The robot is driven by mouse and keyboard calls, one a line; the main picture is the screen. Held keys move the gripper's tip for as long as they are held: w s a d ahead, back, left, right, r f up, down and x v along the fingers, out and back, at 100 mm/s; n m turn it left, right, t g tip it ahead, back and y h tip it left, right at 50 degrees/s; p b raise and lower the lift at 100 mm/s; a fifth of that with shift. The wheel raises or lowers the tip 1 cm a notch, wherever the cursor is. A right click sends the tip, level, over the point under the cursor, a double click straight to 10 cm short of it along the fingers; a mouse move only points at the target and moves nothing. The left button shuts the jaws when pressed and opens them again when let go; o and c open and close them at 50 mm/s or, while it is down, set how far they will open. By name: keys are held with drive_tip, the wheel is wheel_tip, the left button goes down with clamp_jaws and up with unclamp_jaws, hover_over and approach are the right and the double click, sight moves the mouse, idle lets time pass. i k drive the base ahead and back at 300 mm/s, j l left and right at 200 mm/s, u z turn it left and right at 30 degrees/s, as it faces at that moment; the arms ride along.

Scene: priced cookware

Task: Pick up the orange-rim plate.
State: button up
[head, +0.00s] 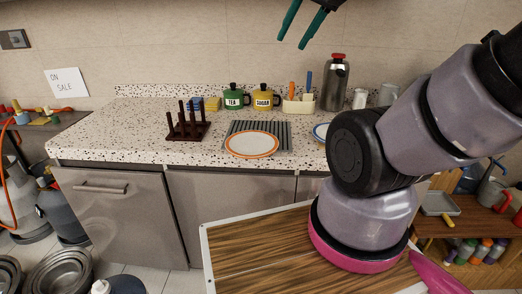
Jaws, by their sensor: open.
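The orange-rim plate (252,144) is white with an orange edge. It lies on the speckled counter, at the front of a dark ribbed drying mat or rack (258,129), near the counter's front edge. My gripper (302,29) shows at the top of the head view, with two green fingers apart and nothing between them. It is well above the counter, up and to the right of the plate, not touching it.
A dark peg rack (188,126) stands left of the plate. A blue-rim plate (321,131) lies to the right, partly hidden by my arm. Green (234,97) and yellow (264,97) canisters, a utensil holder (298,104) and a steel flask (335,84) stand behind. The counter's left part is clear.

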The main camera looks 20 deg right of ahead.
sight(247, 145)
drive_tip(key=z, duration=0.4)
drive_tip(key=j+z, duration=0.1)
drive_tip(key=z, duration=0.7)
drive_tip(key=k+z, duration=0.1)
drive_tip(key=z, duration=0.3)
drive_tip(key=k+j, duration=0.2)
drive_tip(key=j, duration=0.2)
drive_tip(key=k+j+z, duration=0.15)
drive_tip(key=j, duration=0.25)
drive_tip(key=k, duration=0.05)
